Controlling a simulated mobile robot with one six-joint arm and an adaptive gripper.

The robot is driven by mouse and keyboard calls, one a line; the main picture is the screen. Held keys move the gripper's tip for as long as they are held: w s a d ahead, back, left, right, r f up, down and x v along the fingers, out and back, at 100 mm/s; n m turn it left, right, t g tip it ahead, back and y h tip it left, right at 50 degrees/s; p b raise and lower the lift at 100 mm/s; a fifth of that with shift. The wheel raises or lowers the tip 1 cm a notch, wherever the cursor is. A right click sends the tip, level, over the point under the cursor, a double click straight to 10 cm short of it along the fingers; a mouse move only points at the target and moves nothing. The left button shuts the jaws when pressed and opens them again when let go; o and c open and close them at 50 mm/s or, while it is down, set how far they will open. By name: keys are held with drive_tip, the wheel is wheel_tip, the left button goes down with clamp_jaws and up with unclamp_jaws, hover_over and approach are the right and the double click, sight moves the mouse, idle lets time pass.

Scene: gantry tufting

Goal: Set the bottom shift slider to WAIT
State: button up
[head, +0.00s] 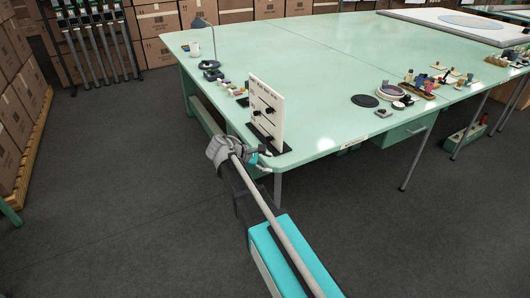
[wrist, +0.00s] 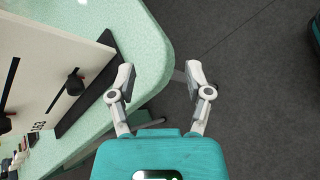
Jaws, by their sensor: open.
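A white upright panel (head: 262,104) with black slots and dark knobs stands on a dark base at the near corner of the green table. In the wrist view the panel (wrist: 50,55) is at the left. The dark knob closest to its base, which looks like the bottom slider (wrist: 75,84), sits on a black slot. Slider labels are too small to read, so I cannot tell its setting. My gripper (wrist: 160,82) is open and empty, its fingers spread beside the panel's base and apart from the knob. In the head view my gripper (head: 262,152) is just in front of the panel.
The green table (head: 330,60) carries a dark lamp (head: 211,68), a white mug (head: 194,49) and small items behind the panel. A black disc (head: 365,100) and round dish lie to the right. The grey floor before the table is clear.

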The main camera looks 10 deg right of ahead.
sight(267, 139)
drive_tip(key=w+a+n+t+h+b, duration=0.3)
drive_tip(key=w+a+n+h+b, duration=0.3)
drive_tip(key=a, duration=0.5)
drive_tip(key=shift+w+r+n+b, duration=0.3)
drive_tip(key=shift+w+r+b, duration=0.1)
drive_tip(key=shift+w+b, duration=0.6)
drive_tip(key=shift+w+d, duration=0.1)
drive_tip(key=x, duration=1.3)
drive_tip(key=shift+w+d, duration=0.1)
drive_tip(key=shift+d, duration=0.15)
clamp_jaws()
